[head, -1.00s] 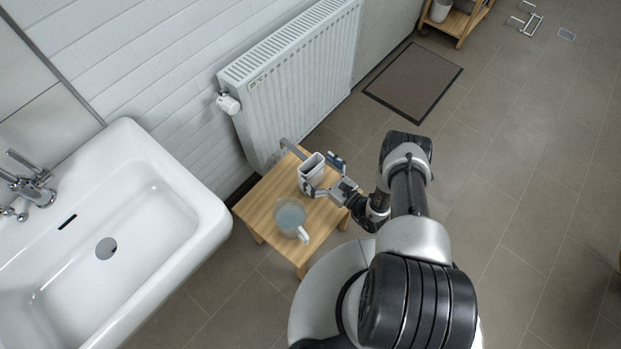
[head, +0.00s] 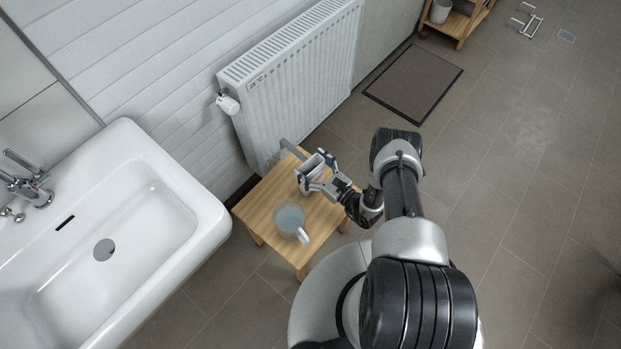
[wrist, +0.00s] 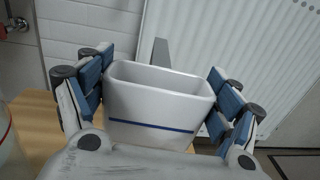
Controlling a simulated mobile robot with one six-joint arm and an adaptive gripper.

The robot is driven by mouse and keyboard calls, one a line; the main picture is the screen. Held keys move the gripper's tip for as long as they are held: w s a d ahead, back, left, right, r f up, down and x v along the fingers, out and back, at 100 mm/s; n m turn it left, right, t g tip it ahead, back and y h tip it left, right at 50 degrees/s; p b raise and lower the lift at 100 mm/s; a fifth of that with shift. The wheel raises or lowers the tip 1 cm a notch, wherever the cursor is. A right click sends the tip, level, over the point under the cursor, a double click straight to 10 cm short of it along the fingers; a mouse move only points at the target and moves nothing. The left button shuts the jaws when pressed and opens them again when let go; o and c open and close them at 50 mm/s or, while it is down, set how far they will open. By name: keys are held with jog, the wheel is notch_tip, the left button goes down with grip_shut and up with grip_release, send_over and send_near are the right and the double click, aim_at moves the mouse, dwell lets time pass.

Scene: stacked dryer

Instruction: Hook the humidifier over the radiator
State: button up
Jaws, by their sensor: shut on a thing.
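The humidifier is a white open-topped container with a blue stripe (wrist: 150,132) and a flat grey hook (wrist: 160,52) rising at its back. My gripper (head: 316,172) is shut on it, with blue-padded fingers at its left and right sides in the wrist view. In the head view the humidifier (head: 312,166) is over the small wooden table; whether it touches the tabletop I cannot tell. The white ribbed radiator (head: 300,85) is on the wall behind the table, apart from the hook. It also fills the upper right of the wrist view (wrist: 240,45).
A clear jug of water (head: 289,217) stands on the wooden table (head: 262,200), close to the humidifier. A white sink (head: 150,215) is at the left. A valve knob (head: 228,104) sticks out at the radiator's left end. The floor at the right is mostly clear.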

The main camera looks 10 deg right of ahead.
jog(key=c, duration=1.1)
jog(key=shift+r, duration=0.15)
jog(key=shift+c, duration=0.2)
